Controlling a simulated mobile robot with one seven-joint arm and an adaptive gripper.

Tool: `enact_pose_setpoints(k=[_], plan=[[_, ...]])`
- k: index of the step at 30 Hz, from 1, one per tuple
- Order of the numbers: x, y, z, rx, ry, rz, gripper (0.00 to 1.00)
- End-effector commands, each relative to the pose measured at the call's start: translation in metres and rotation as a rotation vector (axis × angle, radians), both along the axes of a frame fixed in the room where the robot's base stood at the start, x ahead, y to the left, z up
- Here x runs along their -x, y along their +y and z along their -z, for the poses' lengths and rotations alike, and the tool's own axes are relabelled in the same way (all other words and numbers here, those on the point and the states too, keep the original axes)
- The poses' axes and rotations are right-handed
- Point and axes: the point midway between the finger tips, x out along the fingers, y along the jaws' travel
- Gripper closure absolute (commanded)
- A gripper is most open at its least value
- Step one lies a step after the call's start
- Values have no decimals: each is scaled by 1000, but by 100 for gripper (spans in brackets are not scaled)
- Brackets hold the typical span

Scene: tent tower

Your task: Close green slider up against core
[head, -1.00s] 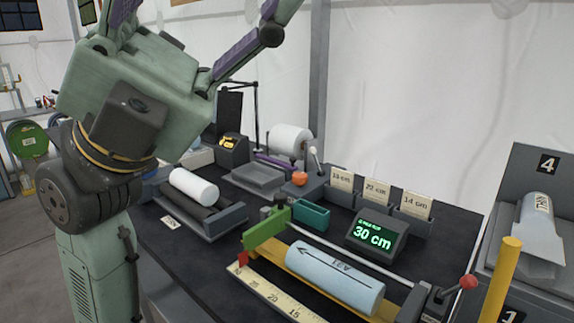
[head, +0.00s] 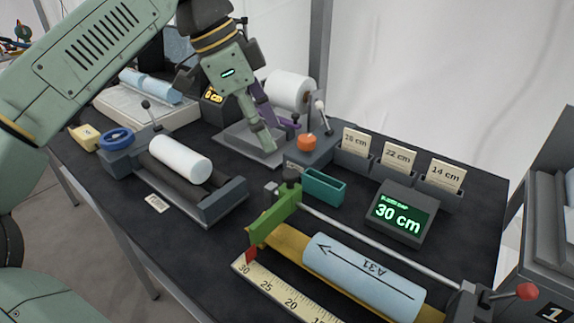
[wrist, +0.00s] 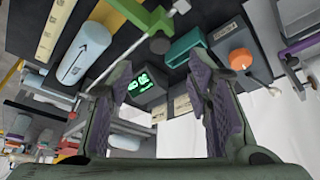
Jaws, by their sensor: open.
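The green slider (head: 274,217) sits at the left end of a yellow trough, its red pointer near the 30 mark of the ruler (head: 275,290). The core, a pale blue roll marked A31 (head: 365,275), lies in the trough to the slider's right, with a short gap between them. In the wrist view the slider (wrist: 135,12) is at the top and the core (wrist: 82,60) at upper left. My gripper (head: 279,135) is open and empty, pointing down above the table behind the slider. Its two fingers (wrist: 158,65) stand apart in the wrist view.
A teal box (head: 325,190) stands just behind the slider. A display reading 30 cm (head: 398,214) and card holders are to the right. An orange knob (head: 306,142) and a white roll (head: 290,90) are close to my gripper. A roller tray (head: 222,200) stands left.

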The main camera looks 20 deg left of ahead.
Motion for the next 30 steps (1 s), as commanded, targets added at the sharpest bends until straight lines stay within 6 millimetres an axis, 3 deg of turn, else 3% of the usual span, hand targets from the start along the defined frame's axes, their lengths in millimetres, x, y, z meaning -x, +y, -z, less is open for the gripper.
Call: enact_pose_setpoints(k=[1, 6, 13, 18, 28, 30], plan=[[-1, -4, 15, 1, -1, 4, 54], [-6, -16, 46, 2, -3, 7, 54], [-11, -28, 76, 3, -4, 8, 54], [-13, -34, 85, 3, -4, 7, 54], [-14, -35, 86, 4, -4, 6, 54], [-14, -35, 86, 4, -4, 6, 58]])
